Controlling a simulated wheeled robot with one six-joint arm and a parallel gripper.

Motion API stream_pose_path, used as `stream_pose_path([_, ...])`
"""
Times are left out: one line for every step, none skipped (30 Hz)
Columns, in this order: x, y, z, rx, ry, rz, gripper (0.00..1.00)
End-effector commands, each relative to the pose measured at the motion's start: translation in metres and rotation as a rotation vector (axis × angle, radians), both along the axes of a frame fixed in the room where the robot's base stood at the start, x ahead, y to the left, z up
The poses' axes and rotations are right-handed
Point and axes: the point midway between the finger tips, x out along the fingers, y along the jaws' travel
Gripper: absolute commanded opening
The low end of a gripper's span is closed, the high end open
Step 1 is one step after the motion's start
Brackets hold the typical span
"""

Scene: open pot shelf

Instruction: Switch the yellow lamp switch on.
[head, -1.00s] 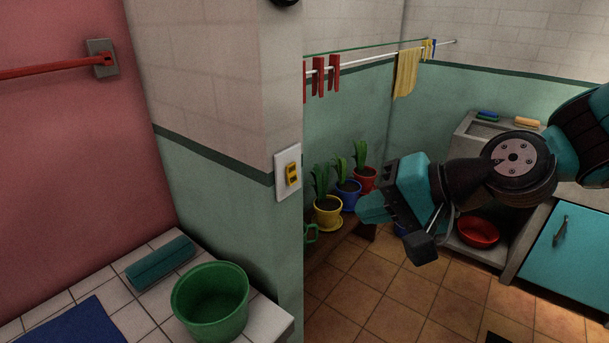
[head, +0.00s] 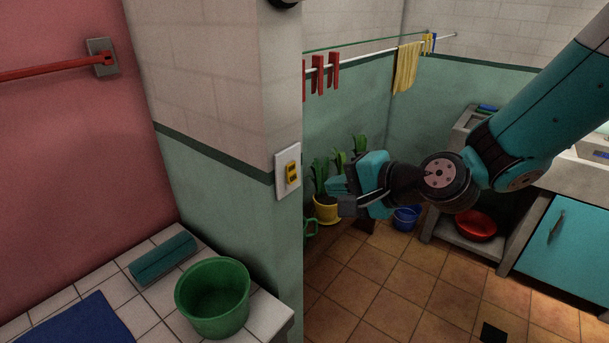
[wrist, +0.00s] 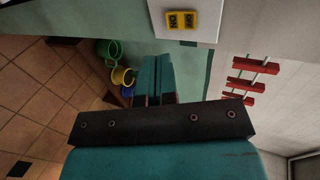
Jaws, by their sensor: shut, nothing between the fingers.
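The yellow lamp switch (head: 292,172) sits on a white plate (head: 281,182) on the end of the wall in the head view. In the wrist view the yellow switch (wrist: 181,20) shows near the top edge, on its white plate (wrist: 207,29), above and a little right of the fingers. My gripper (head: 336,194) is right of the switch in the head view, a little lower and apart from it. Its teal fingers are together and empty, and they also show in the wrist view (wrist: 153,72). I cannot tell the switch's on or off position.
A green bucket (head: 213,298) stands on the white tiled ledge (head: 268,318) below the switch. Potted plants, one in a yellow pot (head: 326,210), stand behind my gripper. Red pegs (head: 317,75) and a yellow cloth (head: 407,67) hang on the line.

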Motion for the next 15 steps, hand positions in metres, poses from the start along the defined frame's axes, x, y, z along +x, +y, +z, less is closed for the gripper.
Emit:
stream_pose_path([0.006, 0.009, -0.002, -0.002, 0.002, 0.005, 0.0])
stream_pose_path([0.009, 0.014, -0.005, -0.002, 0.003, 0.005, 0.0])
stream_pose_path([0.014, 0.02, -0.008, -0.001, 0.002, 0.004, 0.0])
stream_pose_path([0.017, 0.024, -0.01, -0.002, 0.001, 0.004, 0.0])
stream_pose_path([0.02, 0.028, -0.013, -0.002, 0.002, 0.004, 0.0])
stream_pose_path([0.025, 0.034, -0.013, 0.0, 0.0, 0.004, 0.0])
stream_pose_path([0.028, 0.038, -0.013, -0.002, -0.001, 0.004, 0.0])
stream_pose_path([0.031, 0.041, -0.014, -0.001, -0.002, 0.003, 0.0])
stream_pose_path([0.034, 0.046, -0.015, -0.001, 0.0, 0.004, 0.0])
stream_pose_path([0.036, 0.048, -0.015, -0.001, -0.001, 0.003, 0.0])
stream_pose_path([0.038, 0.051, -0.016, -0.001, 0.0, 0.003, 0.0])
stream_pose_path([0.041, 0.053, -0.017, -0.001, 0.0, 0.001, 0.0])
stream_pose_path([0.042, 0.055, -0.018, -0.001, 0.0, 0.001, 0.0])
stream_pose_path([0.043, 0.056, -0.018, -0.001, -0.001, 0.0, 0.0])
stream_pose_path([0.044, 0.057, -0.019, -0.001, -0.001, 0.0, 0.0])
